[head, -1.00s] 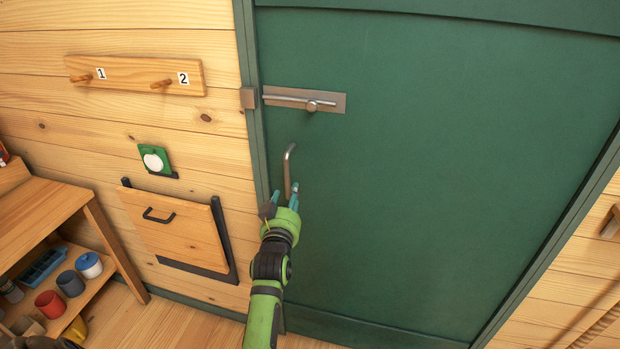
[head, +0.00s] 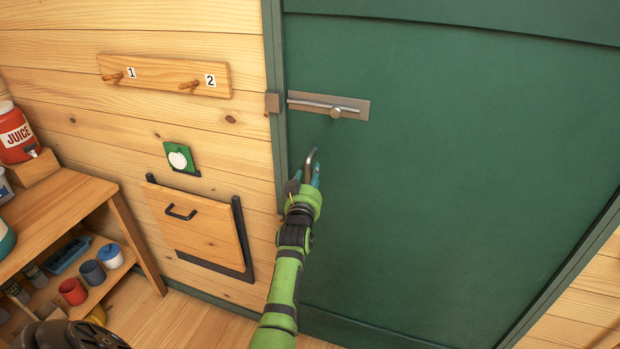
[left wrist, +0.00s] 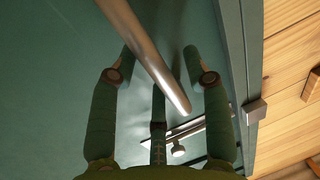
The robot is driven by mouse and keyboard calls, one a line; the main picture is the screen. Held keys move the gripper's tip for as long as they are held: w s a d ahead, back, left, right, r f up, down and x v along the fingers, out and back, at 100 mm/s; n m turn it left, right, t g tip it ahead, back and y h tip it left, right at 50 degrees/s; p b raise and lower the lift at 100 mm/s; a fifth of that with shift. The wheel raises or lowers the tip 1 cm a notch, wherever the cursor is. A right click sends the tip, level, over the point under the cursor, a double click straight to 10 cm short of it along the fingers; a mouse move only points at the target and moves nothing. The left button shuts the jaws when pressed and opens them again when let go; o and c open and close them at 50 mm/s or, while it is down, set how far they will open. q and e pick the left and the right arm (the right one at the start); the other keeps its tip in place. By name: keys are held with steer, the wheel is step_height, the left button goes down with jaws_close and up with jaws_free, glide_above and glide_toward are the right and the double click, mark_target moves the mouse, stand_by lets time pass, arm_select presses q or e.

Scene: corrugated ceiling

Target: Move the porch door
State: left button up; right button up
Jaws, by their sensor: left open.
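The green porch door (head: 450,180) fills the right of the head view and looks closed in its frame. A bent metal handle (head: 310,158) sticks out near its left edge, its lower part hidden by my gripper. My left gripper (head: 305,187) is at the handle, open. In the left wrist view, the handle bar (left wrist: 145,45) runs diagonally between the spread fingers (left wrist: 160,58); I cannot tell whether they touch it. Above the handle is a metal slide bolt (head: 336,112); its rod seems to stop short of the keeper block (head: 272,102). My right gripper is not in view.
Left of the door, the wall carries a peg rail (head: 165,75) numbered 1 and 2, a green-and-white fixture (head: 179,158) and a wooden flap (head: 195,222) with a black handle. A shelf unit (head: 60,215) with cups and a juice jug (head: 15,132) stands far left.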

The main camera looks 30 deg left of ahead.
arm_select(q)
jaws_close()
steer(key=shift+w, duration=0.2)
steer(key=w+a+m+h+b, duration=0.1)
steer(key=w+a+b, duration=0.1)
steer(key=w+b, duration=0.3)
steer(key=shift+w+t+h, duration=0.3)
steer(key=shift+w+h, duration=0.1)
steer(key=shift+w, duration=0.1)
jaws_free()
